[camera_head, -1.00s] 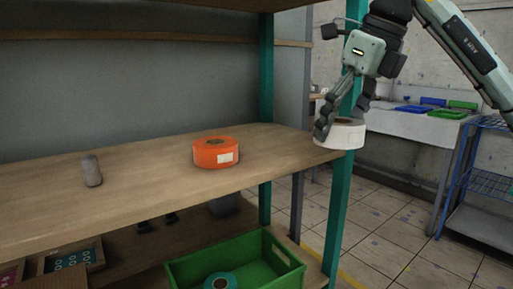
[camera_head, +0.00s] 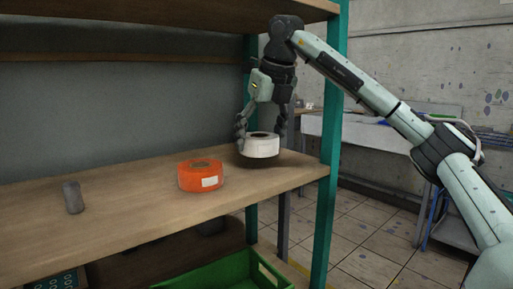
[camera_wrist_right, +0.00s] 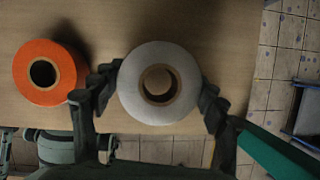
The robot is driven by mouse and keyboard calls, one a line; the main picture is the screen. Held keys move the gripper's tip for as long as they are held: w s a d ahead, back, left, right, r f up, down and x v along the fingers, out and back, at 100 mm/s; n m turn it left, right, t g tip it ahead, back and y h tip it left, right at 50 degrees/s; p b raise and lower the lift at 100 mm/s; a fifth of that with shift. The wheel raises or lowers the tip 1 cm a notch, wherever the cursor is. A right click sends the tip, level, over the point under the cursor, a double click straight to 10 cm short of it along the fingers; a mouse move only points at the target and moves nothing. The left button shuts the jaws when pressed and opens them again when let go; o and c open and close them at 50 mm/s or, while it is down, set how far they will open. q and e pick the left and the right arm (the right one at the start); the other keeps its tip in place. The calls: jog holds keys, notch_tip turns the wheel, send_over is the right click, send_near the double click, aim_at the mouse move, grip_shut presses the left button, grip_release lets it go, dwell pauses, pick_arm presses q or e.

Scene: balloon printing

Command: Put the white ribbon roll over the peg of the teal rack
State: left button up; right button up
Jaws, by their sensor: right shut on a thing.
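The white ribbon roll (camera_head: 262,147) is held flat over the right part of the wooden shelf, with a dark shadow below it; it looks slightly above the board. My right gripper (camera_head: 261,140) comes from above and is shut on it, with a finger on each side. In the right wrist view, the white roll (camera_wrist_right: 133,98) sits between the fingers and its brown core is open. The teal rack (camera_head: 328,140) carries the shelf. A short grey cylinder (camera_head: 73,197) stands upright at the shelf's left; I cannot tell if it is the peg. My left gripper is not in view.
An orange roll (camera_head: 201,176) lies on the shelf just left of the white one; it also shows in the right wrist view (camera_wrist_right: 75,72). A green crate (camera_head: 225,272) is below. The shelf (camera_head: 130,205) is bare between the orange roll and the cylinder.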

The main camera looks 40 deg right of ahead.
aim_at(253, 165)
jog(key=shift+w, duration=0.5)
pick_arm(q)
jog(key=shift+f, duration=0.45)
pick_arm(e)
jog(key=shift+w+f, duration=0.15)
jog(key=shift+f, duration=1.6)
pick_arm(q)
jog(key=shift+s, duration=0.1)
pick_arm(e)
jog(key=shift+f, duration=0.25)
jog(key=o, duration=1.2)
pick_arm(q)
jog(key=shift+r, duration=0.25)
pick_arm(e)
jog(key=shift+r, duration=0.1)
